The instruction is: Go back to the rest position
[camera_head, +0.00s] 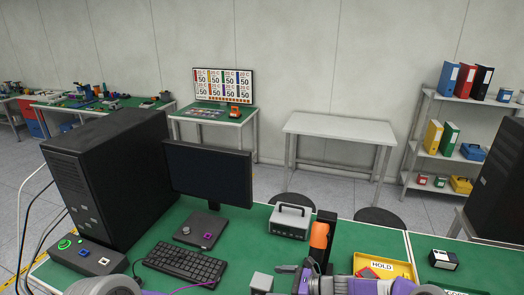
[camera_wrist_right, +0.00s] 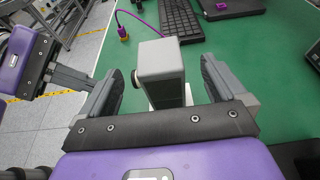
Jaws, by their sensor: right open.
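My right gripper (camera_head: 288,275) is low in the head view, over the green table (camera_head: 225,215). In the right wrist view its two grey fingers (camera_wrist_right: 160,68) stand apart. A grey block (camera_wrist_right: 158,62) with a dark knob on its side shows between them, with a visible gap at each finger. The block also shows in the head view (camera_head: 262,282). My left gripper (camera_wrist_right: 75,48) shows at the left of the wrist view, its fingers spread with floor visible between them. In the head view only part of my left arm shows at the bottom left edge.
A black computer tower (camera_head: 105,175), monitor (camera_head: 208,172) and keyboard (camera_head: 185,263) stand left. A button box (camera_head: 88,257), grey case (camera_head: 290,221), orange-and-black device (camera_head: 320,238), yellow HOLD tray (camera_head: 384,266) and small black box (camera_head: 443,259) are also there. Some green surface is clear.

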